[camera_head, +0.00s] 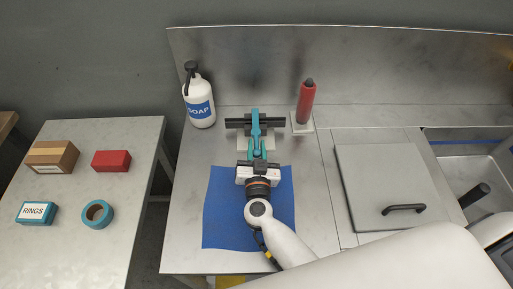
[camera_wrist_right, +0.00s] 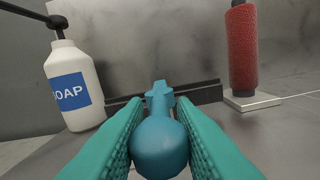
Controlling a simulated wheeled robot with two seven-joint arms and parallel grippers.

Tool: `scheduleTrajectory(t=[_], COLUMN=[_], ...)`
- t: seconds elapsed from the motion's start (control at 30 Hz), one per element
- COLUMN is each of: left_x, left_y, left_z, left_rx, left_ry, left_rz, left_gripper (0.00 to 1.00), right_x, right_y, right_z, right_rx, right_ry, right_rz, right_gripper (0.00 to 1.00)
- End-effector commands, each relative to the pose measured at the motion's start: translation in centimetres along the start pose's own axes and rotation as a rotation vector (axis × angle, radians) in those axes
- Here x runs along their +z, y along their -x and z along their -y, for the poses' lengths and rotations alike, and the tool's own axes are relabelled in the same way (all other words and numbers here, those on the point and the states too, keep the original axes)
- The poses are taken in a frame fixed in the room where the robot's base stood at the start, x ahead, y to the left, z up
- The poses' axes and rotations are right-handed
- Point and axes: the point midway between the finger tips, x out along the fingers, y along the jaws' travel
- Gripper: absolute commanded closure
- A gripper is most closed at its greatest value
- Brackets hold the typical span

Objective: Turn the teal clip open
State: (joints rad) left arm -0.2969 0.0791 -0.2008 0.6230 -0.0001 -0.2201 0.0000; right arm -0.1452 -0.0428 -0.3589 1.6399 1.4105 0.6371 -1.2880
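The teal clip (camera_head: 255,122) stands upright on the steel counter against a dark crossbar, above a small pale base. In the right wrist view its blue-teal lever (camera_wrist_right: 158,100) points away from me and ends in a round knob (camera_wrist_right: 158,148) close to the camera. My right gripper (camera_head: 257,155) reaches the near end of the clip. Its teal ribbed fingers lie on both sides of the knob and appear to touch it, with no clear gap. The fingertips partly hide the lever's sides. My left gripper is not in view.
A soap bottle (camera_head: 200,98) stands left of the clip, a red cylinder (camera_head: 306,102) on a small base right. A blue mat (camera_head: 221,215) lies under my right arm. A lidded panel (camera_head: 385,180) and sink are right. The side table (camera_head: 75,250) holds boxes and a ring.

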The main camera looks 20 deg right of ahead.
Motion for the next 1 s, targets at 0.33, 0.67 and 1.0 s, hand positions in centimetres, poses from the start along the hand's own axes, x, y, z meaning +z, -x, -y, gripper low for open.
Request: scheduleTrajectory(t=[0.33,0.67,1.0], left_x=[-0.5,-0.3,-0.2], left_y=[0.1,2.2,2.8], left_z=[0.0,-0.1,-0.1], left_rx=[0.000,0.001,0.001], left_ry=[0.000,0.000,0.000], left_rz=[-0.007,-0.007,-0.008], left_gripper=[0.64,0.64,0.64], right_x=[0.1,0.7,0.5], right_y=[0.0,-0.1,-0.3], right_z=[0.0,0.7,1.7], right_rx=[0.005,0.120,0.293], right_ry=[0.000,0.005,0.001], right_rz=[0.000,-0.018,-0.050], right_gripper=[1.00,1.00,1.00])
